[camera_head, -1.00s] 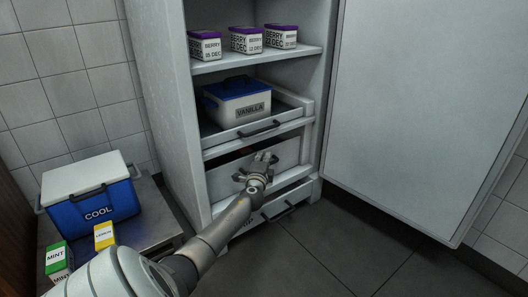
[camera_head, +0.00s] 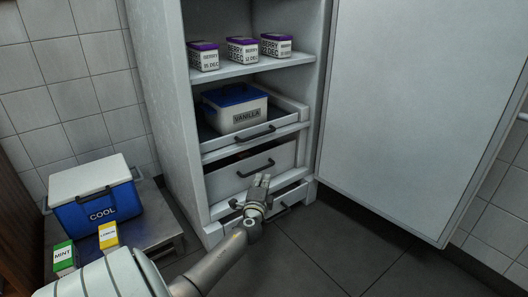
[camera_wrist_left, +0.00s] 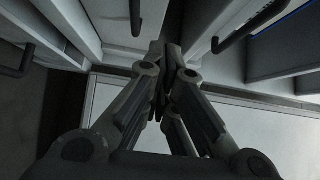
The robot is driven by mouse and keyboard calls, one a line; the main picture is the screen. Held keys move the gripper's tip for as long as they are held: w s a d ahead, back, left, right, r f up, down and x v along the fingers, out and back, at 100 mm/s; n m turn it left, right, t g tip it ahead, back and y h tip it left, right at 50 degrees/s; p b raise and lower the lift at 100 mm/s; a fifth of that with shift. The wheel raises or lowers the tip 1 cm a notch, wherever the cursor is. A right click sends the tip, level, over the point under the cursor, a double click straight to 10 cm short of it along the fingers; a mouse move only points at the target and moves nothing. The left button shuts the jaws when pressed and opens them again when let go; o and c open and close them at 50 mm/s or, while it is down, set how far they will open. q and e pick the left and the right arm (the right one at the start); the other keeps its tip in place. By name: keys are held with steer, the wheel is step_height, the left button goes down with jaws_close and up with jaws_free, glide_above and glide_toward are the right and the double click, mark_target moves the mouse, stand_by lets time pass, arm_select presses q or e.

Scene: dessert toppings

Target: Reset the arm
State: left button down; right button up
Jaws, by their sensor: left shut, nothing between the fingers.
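My left gripper (camera_head: 262,185) is shut and empty. It is in front of the open freezer cabinet, around the height of the lower drawers, and apart from the drawer handle (camera_head: 256,167) just above it. In the left wrist view its fingers (camera_wrist_left: 167,55) meet close together, with drawer fronts and dark handles around them. My left arm comes in from the bottom left. My right gripper is not in view.
A tub marked VANILLA (camera_head: 237,107) sits in the upper drawer. BERRY boxes (camera_head: 242,52) stand on the shelf above. The cabinet door (camera_head: 415,110) stands open at right. A blue COOL box (camera_head: 97,205) and MINT (camera_head: 64,257) and yellow (camera_head: 108,236) cartons are at left.

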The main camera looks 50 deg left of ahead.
arm_select(q)
steer(key=shift+s+d, duration=0.45)
steer(key=shift+s, duration=0.1)
